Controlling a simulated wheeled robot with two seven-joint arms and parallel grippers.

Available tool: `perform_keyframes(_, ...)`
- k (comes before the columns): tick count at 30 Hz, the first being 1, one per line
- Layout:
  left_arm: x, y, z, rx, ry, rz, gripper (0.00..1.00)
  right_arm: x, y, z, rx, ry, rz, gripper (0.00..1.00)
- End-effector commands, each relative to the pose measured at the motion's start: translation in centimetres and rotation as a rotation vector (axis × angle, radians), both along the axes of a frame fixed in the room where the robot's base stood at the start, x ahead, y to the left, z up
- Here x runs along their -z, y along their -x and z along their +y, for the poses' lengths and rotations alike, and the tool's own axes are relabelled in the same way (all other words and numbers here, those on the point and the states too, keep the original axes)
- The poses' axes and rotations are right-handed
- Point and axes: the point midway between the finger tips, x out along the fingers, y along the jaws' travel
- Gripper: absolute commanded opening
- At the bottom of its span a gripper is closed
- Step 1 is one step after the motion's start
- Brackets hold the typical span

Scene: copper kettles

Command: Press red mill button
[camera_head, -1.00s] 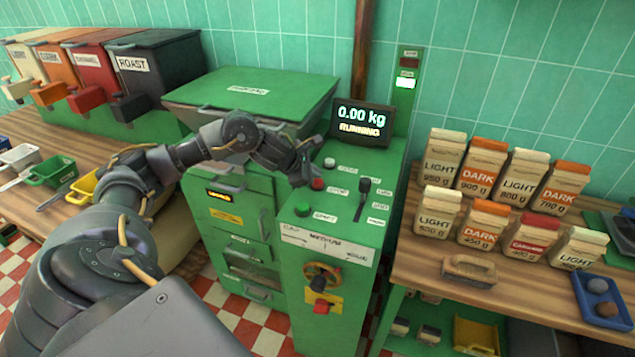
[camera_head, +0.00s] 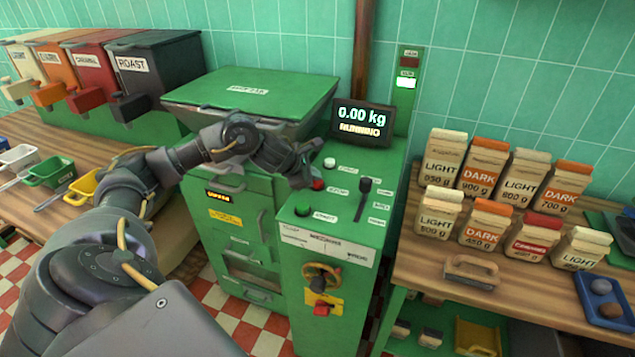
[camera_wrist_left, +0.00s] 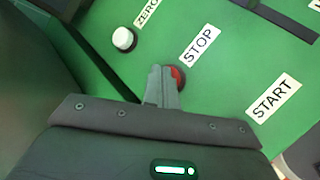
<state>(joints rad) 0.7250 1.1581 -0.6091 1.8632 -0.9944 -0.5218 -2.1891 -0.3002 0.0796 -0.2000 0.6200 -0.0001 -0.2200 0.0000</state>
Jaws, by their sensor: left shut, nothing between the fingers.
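The red mill button (camera_head: 318,184) sits on the sloped top of the green control cabinet (camera_head: 345,222), beside a STOP label. My left gripper (camera_head: 308,170) is shut and empty, with its fingertips right at the red button. In the left wrist view the shut fingers (camera_wrist_left: 162,85) cover part of the red button (camera_wrist_left: 178,77), whose right side shows next to the STOP label (camera_wrist_left: 200,46). I cannot tell whether the fingertips touch the button. The display (camera_head: 362,124) reads 0.00 kg with a status word below it, blurred now. My right gripper is not in view.
A white button (camera_head: 329,163) lies behind the red one, and a green START button (camera_head: 302,209) in front. A black lever (camera_head: 363,190) stands to the right. The green hopper (camera_head: 250,95) rises behind my arm. Several coffee bags (camera_head: 480,195) stand on the right counter.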

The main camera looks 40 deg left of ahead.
Motion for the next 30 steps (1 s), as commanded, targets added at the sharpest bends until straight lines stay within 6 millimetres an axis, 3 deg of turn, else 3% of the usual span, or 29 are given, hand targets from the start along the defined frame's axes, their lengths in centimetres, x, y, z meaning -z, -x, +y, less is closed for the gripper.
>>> perform_keyframes(30,0.51,0.03,0.0,0.001,-0.001,0.001,0.0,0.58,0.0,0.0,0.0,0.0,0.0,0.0)
